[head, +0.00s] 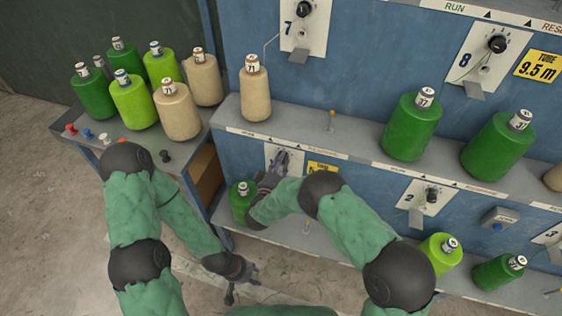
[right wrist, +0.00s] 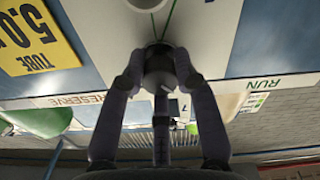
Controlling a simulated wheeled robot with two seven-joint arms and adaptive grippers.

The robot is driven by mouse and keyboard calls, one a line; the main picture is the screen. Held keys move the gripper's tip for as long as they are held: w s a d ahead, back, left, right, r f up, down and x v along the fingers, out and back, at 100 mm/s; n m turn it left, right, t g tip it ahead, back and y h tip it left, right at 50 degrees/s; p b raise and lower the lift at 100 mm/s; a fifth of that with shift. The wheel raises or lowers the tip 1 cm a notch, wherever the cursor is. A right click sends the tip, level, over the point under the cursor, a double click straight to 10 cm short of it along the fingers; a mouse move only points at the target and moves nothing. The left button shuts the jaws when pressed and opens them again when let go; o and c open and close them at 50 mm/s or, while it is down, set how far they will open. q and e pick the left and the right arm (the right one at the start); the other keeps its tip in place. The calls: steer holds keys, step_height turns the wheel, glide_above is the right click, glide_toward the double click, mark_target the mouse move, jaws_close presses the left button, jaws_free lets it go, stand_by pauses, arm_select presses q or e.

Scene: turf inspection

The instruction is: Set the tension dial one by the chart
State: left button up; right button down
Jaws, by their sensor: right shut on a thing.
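Tension dial one, a dark round knob (right wrist: 158,72) with a light pointer mark, sits on a pale plate (right wrist: 190,25) in the right wrist view.
A yellow tube sign (right wrist: 35,40) reading 5.0 is beside the dial. A green cone (head: 241,203) stands on the lower shelf close to my right gripper. Dial two (head: 431,195) is further right. Several green and beige cones crowd the side table (head: 195,150).

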steer(key=shift+f+m, duration=0.1)
steer(key=shift+m, duration=0.3)
steer(key=m+b, duration=0.1)
steer(key=m, duration=0.2)
steer(key=shift+m+b, duration=0.8)
steer(key=shift+m, duration=1.2)
steer(key=c, duration=0.9)
jaws_free()
steer(key=v, duration=0.7)
steer(key=shift+s, duration=0.25)
